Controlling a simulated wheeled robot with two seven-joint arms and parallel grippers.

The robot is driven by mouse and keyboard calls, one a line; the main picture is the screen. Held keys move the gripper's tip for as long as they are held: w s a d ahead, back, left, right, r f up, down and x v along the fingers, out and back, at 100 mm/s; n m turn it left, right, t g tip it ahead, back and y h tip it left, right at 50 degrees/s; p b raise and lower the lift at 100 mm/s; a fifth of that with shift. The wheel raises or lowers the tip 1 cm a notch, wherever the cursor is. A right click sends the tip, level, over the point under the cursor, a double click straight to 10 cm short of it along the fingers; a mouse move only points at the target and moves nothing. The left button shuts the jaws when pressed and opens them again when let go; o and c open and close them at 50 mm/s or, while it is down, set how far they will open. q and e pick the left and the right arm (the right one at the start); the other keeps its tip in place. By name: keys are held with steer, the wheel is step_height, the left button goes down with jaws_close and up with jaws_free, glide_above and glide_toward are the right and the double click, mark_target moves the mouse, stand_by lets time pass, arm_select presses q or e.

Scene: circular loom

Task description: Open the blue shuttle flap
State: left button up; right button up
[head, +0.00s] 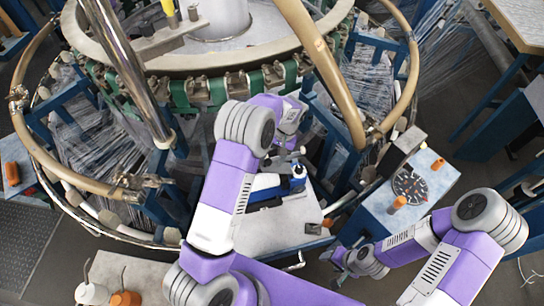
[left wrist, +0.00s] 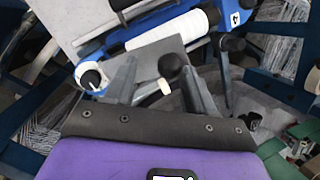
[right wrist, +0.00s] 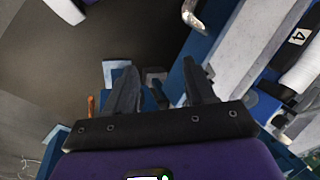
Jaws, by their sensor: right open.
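The blue shuttle (head: 298,185) lies on the pale plate in the middle of the head view, with a white bobbin (head: 264,182) beside its blue end. In the left wrist view the blue shuttle body (left wrist: 152,31) runs along the top, with the white bobbin (left wrist: 190,26) and a label "4". I cannot tell which part is the flap. My left gripper (head: 287,156) is just above the shuttle, its fingers (left wrist: 160,75) apart; a black knob shows between them. My right gripper (head: 346,262) is low and right of the shuttle, open and empty; its fingers show in the right wrist view (right wrist: 163,82).
The pale plate (head: 290,228) has clear room in front of the shuttle. The loom ring (head: 62,172) curves around the left. A blue-sided table (head: 425,178) with a dark round part and an orange piece stands at right. An orange bottle (head: 126,298) is at bottom left.

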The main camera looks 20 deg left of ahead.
arm_select(q)
steer(key=shift+s+a, duration=0.1)
steer(key=shift+a, duration=0.05)
steer(key=v, duration=0.7)
steer(key=shift+r, duration=0.25)
stand_by(0.3)
